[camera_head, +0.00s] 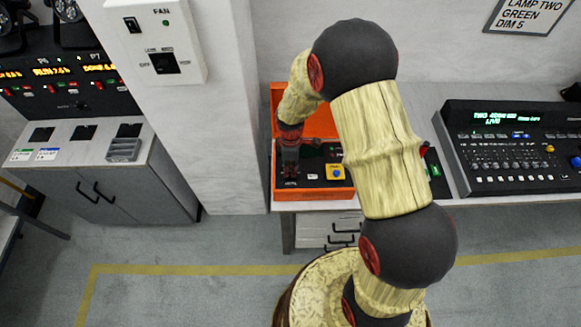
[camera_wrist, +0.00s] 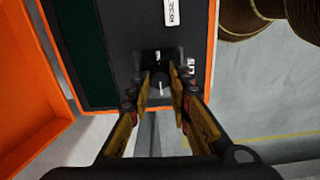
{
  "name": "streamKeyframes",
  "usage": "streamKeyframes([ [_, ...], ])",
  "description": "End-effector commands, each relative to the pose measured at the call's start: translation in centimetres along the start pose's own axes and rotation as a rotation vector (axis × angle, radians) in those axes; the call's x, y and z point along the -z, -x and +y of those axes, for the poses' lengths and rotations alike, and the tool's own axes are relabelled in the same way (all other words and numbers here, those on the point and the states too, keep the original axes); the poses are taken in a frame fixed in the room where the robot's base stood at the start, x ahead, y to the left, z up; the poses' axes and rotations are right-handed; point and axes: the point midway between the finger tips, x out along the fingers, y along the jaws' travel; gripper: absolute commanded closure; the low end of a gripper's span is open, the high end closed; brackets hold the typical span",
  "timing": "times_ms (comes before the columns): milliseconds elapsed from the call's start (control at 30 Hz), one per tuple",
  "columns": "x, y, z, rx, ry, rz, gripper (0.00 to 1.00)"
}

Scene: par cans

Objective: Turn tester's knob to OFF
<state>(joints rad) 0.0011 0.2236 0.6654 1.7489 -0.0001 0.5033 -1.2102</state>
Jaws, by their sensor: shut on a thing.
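The tester is an open orange case (camera_head: 312,193) with a dark panel, on the bench at the middle of the head view. A yellow square with a blue button (camera_head: 335,172) sits on its panel. In the wrist view, the case's orange wall (camera_wrist: 62,45) and dark panel (camera_wrist: 130,25) show. The tester's small dark knob (camera_wrist: 157,57) has a pale mark and lies between my fingertips. My gripper (camera_wrist: 160,86) is shut on it, with its fingers on either side. My gripper (camera_head: 291,165) reaches down at the panel's left part. The fingers partly hide the knob and its printed labels.
A lighting console (camera_head: 515,150) stands to the right on the bench. A wall panel marked FAN (camera_head: 155,40) is at the upper left. A grey cabinet (camera_head: 110,180) stands at the left. The floor in front is clear, with yellow lines.

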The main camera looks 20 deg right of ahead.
Motion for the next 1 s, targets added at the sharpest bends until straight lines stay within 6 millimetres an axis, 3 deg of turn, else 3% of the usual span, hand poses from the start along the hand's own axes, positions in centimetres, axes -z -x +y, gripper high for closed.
streamKeyframes([
  [667,0.09,0.06,0.08,-0.002,0.064,0.001,1.0],
  [700,0.09,0.06,0.08,-0.002,0.064,0.001,0.79],
  [1000,0.03,0.02,0.02,0.0,0.063,0.0,0.62],
])
